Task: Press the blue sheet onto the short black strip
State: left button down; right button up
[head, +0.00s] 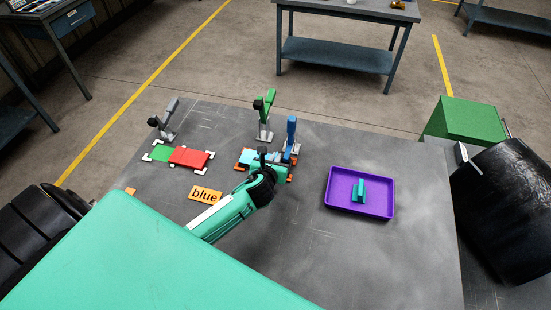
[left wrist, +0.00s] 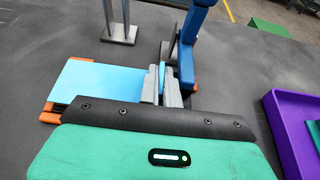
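A light blue sheet (left wrist: 95,82) lies flat between orange corner pieces, left of my fingers in the left wrist view. It is partly covered by my arm in the head view (head: 246,157). My left gripper (left wrist: 161,85) is low over the sheet's right end, its grey fingers close together on either side of a narrow upright blue piece (left wrist: 161,76). I cannot tell whether that piece joins the sheet. A blue clamp (head: 291,137) stands upright just beyond the fingers. My right gripper is not in view.
A purple tray (head: 332,186) with a teal block (head: 358,191) stands right. A green clamp (head: 265,110) stands behind. Left are a grey clamp (head: 166,120) and green (head: 161,154) and red (head: 190,157) pieces. An orange "blue" sign (head: 205,194) lies in front. The table's front right is clear.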

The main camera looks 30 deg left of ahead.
pick_arm(q)
jog(key=shift+f, duration=0.45)
dwell(0.4)
dwell(0.4)
jog(key=c, duration=1.5)
grip_release()
jog(key=shift+c, duration=0.2)
jog(key=shift+s, duration=0.1)
